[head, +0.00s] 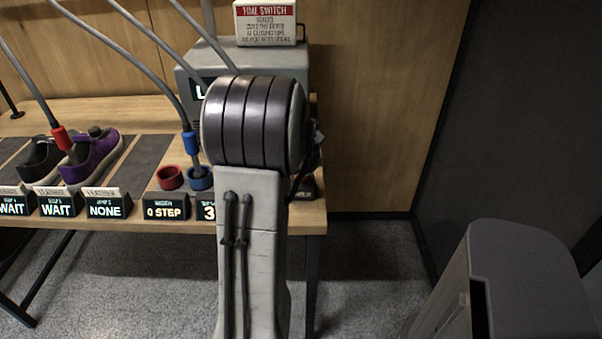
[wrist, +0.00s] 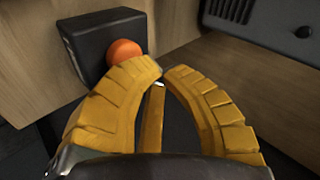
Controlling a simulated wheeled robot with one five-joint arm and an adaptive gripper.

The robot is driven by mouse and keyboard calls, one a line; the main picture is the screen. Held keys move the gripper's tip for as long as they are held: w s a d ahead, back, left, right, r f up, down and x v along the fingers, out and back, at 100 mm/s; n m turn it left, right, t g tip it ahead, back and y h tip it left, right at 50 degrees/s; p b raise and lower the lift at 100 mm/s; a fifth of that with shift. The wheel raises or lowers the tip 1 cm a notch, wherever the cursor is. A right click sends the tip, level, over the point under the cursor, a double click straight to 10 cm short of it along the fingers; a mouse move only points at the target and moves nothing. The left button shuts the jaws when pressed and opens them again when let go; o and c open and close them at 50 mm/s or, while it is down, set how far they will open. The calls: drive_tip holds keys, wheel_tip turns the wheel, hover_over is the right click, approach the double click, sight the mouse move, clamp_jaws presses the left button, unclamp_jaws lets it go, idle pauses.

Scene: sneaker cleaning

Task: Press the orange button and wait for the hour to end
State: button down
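The orange button (wrist: 125,50) is a round dome on the face of a dark box (wrist: 95,28) in the wrist view. My gripper (wrist: 167,70) has yellow segmented fingers bent inward, their tips nearly together with nothing seen between them. The tips are just right of and below the button in the picture; contact with it does not show. The left finger covers the button's lower edge. In the head view my arm hides the button and most of the gripper. Dark displays on the bench front read WAIT (head: 60,206), WAIT, NONE (head: 106,208) and 0 STEP (head: 166,212).
A black shoe (head: 42,158) and a purple shoe (head: 92,158) stand on the wooden bench (head: 140,150) at left. Red (head: 170,178) and blue (head: 199,179) cups sit near my arm. A red-and-white sign (head: 265,24) tops a grey box. A grey bin-like object (head: 530,270) stands right.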

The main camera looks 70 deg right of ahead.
drive_tip(key=shift+r, duration=0.1)
drive_tip(key=shift+r+p, duration=1.6)
drive_tip(key=shift+r, duration=0.8)
